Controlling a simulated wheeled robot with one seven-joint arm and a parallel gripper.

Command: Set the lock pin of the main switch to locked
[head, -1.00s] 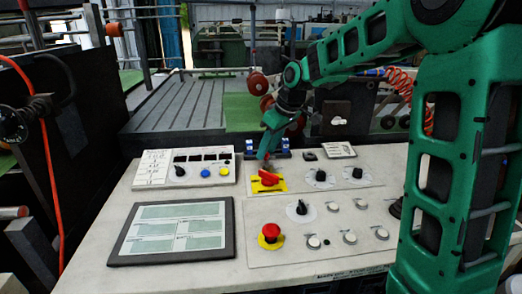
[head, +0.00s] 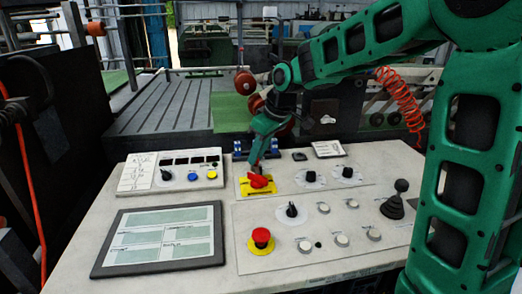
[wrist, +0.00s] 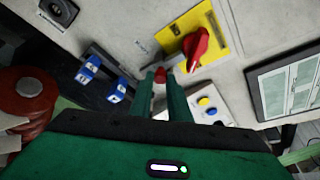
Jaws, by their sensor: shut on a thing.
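The main switch has a red rotary handle (head: 258,181) on a yellow plate (head: 246,190) on the console. In the wrist view the red handle (wrist: 196,47) stands at an angle on the yellow plate (wrist: 170,38). In the head view my gripper (head: 257,168) is just behind the red handle, and the pin is hidden.
A red emergency button (head: 261,236), a black dial (head: 291,211) and a joystick (head: 398,200) stand on the console. A framed screen (head: 160,238) lies at left. Blue blocks (wrist: 102,80) are near my fingers in the wrist view.

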